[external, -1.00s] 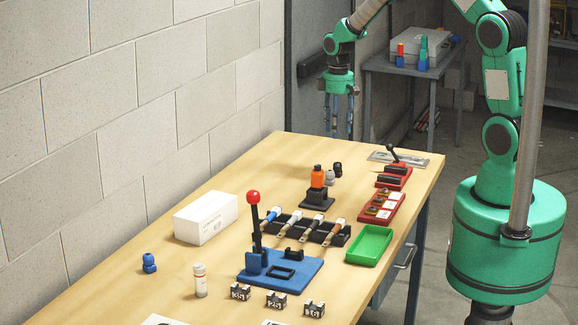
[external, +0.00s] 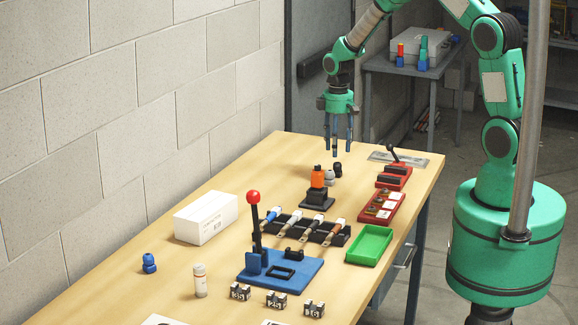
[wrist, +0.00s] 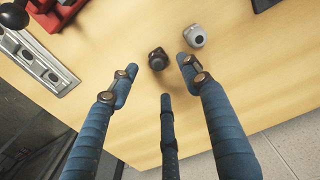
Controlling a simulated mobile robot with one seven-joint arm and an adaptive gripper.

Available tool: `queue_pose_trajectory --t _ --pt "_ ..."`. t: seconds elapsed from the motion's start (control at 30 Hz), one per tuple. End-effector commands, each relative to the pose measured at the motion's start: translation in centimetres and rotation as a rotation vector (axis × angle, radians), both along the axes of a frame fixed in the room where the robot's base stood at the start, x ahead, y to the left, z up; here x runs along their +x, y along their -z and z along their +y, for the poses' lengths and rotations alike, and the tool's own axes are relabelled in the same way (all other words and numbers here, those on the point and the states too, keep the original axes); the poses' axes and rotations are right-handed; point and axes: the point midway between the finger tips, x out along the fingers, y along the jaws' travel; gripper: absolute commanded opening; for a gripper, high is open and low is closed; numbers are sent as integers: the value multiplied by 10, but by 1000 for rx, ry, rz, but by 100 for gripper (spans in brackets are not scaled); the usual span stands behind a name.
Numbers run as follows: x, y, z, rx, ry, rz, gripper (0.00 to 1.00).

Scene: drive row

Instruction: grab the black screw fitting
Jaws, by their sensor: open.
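The black screw fitting (external: 338,169) stands on the wooden table near its far end, just behind and right of a grey fitting (external: 328,178). In the wrist view the black fitting (wrist: 158,59) lies between and beyond the fingertips, with the grey fitting (wrist: 194,36) to its upper right. My gripper (external: 337,150) points down above the far end of the table, over the black fitting and apart from it. Its three blue fingers (wrist: 160,85) are spread open and empty.
An orange-topped part on a black stand (external: 317,190) is close in front of the fittings. Red trays (external: 381,208) and a metal plate with a black-knobbed lever (external: 384,157) are to the right. Bare tabletop (external: 285,165) lies left of the fittings.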

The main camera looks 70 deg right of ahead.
Motion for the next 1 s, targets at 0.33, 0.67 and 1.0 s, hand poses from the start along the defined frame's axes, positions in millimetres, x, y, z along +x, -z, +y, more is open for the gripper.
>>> queue_pose_trajectory --t 0.33,0.67,1.0 --pt "0 26 0 -1 0 -1 48" --pt "0 27 0 0 0 0 48" --pt "-1 60 -3 1 0 1 48"
